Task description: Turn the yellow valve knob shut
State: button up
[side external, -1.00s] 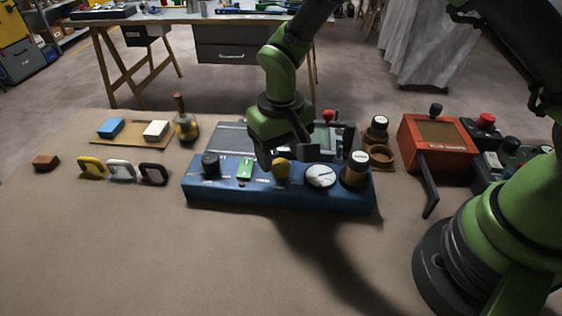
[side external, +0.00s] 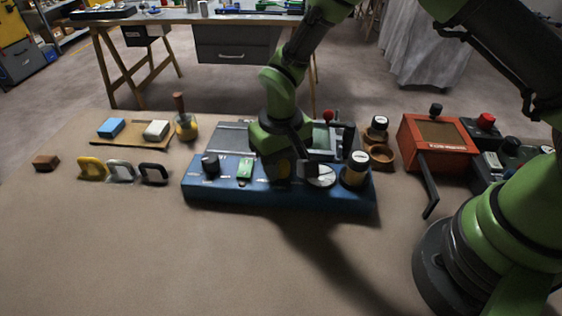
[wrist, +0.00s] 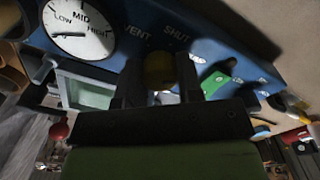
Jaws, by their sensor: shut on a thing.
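The yellow valve knob (wrist: 160,72) sits on the blue panel (side external: 225,196), between the gauge (side external: 321,177) and the green switch (side external: 245,171). In the wrist view the words VENT and SHUT are printed on the panel beside the knob. My gripper (wrist: 160,85) is shut on the knob, with one dark finger on each side of it. In the side external view my gripper (side external: 284,170) hides most of the knob. The knob's pointing direction cannot be told.
A black knob (side external: 210,163) and a brown-based cap (side external: 355,170) stand on the same panel. A red box with a lever (side external: 436,147) is to the right. Coloured handles (side external: 121,171) lie to the left. The table front is clear.

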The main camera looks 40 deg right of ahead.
jog(key=shift+n, duration=0.3)
jog(key=n, duration=0.5)
jog(key=shift+n, duration=0.4)
jog(key=n, duration=0.5)
jog(key=shift+n, duration=0.3)
jog(key=o, duration=0.9)
